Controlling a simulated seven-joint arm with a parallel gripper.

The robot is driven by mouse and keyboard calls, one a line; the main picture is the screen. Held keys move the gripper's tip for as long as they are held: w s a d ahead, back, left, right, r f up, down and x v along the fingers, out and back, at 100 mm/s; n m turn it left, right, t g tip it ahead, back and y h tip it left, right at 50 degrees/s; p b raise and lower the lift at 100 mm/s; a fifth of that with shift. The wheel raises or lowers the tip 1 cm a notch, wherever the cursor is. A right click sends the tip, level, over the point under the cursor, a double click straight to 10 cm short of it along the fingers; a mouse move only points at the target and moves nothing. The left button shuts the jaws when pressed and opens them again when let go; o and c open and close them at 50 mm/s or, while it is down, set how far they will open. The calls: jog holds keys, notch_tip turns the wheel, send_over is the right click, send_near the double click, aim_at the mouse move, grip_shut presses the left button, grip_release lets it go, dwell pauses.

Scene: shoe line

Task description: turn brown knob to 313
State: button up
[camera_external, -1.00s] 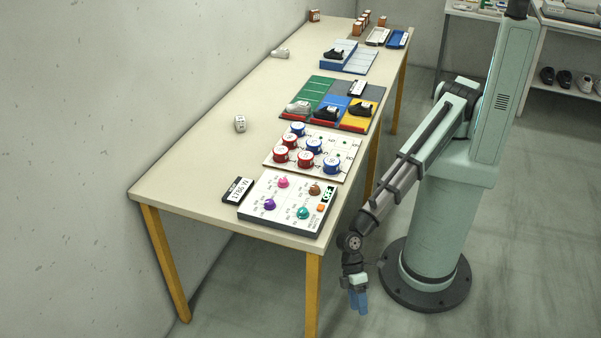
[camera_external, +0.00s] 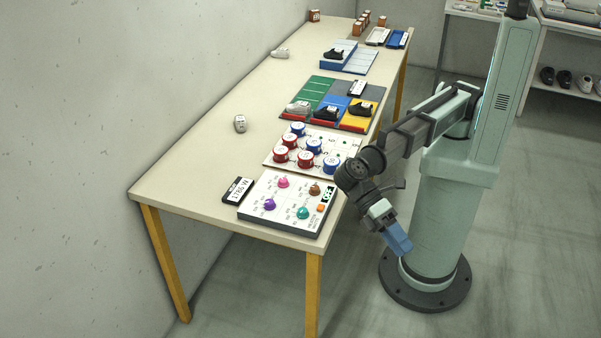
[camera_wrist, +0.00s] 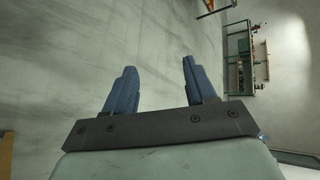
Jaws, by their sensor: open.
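The brown knob (camera_external: 315,190) sits at the back right of the white control panel (camera_external: 272,222) at the near end of the table. Its dial marks are too small to read. The panel also carries a pink knob (camera_external: 283,182), a purple knob (camera_external: 270,204) and a teal knob (camera_external: 303,212). My gripper (camera_external: 398,240) is to the right of the table, beyond its edge and apart from the panel. In the wrist view its two blue fingers (camera_wrist: 158,88) are apart with nothing between them, over the floor.
A green display (camera_external: 328,193) and an orange button (camera_external: 321,208) are on the panel's right side. A board with several red and blue round pieces (camera_external: 282,154) lies just behind it. A black-and-white label (camera_external: 238,190) lies left of the panel.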

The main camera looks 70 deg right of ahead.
notch_tip(320, 180, up, 4)
jog(key=w+d, duration=0.2)
jog(key=m+t+h, duration=0.6)
jog(key=t, duration=0.5)
send_over(315, 187)
notch_tip(315, 187, down, 13)
jog(key=shift+f, duration=0.1)
jog(key=shift+c, duration=0.3)
grip_shut()
